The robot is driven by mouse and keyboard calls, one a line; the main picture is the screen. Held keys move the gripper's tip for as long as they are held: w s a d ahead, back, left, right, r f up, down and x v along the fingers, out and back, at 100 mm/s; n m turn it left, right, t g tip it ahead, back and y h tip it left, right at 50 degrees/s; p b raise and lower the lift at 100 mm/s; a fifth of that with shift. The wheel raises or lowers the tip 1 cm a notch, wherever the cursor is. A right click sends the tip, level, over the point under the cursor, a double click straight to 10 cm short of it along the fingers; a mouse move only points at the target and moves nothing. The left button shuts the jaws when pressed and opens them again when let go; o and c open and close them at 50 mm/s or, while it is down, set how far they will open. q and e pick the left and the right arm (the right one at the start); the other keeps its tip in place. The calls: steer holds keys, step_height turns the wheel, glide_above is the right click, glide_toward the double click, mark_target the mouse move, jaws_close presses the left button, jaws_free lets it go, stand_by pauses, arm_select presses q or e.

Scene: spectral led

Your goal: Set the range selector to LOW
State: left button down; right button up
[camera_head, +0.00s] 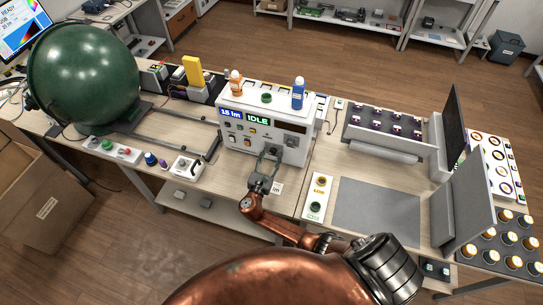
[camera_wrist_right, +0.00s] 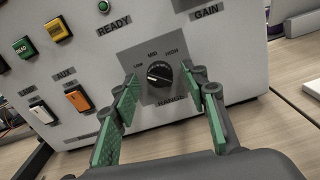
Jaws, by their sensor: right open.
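The range selector (camera_wrist_right: 159,73) is a round black knob on a grey plate, marked LOW, MID and HIGH from left to right, with RANGE below. I cannot tell for sure which mark its pointer faces. It is on the front of the white instrument box (camera_head: 234,144), which also fills the right wrist view (camera_wrist_right: 95,62). My right gripper (camera_wrist_right: 158,80) is open, its green-padded fingers to the left and right of the knob, with nothing between them gripped. In the head view the right gripper (camera_head: 270,155) is at the box front and hides the knob. My left gripper is not in view.
Green and yellow buttons (camera_wrist_right: 57,29) and white and orange rocker switches (camera_wrist_right: 78,99) sit left of the knob. An orange bottle (camera_head: 236,84) and a blue bottle (camera_head: 298,94) stand on the box. A green sphere (camera_head: 85,75) stands left; a grey mat (camera_head: 375,205) lies right.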

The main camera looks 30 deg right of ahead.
steer(key=v, duration=1.1)
steer(key=shift+s+a, duration=0.2)
steer(key=shift+a, duration=0.1)
stand_by(1.0)
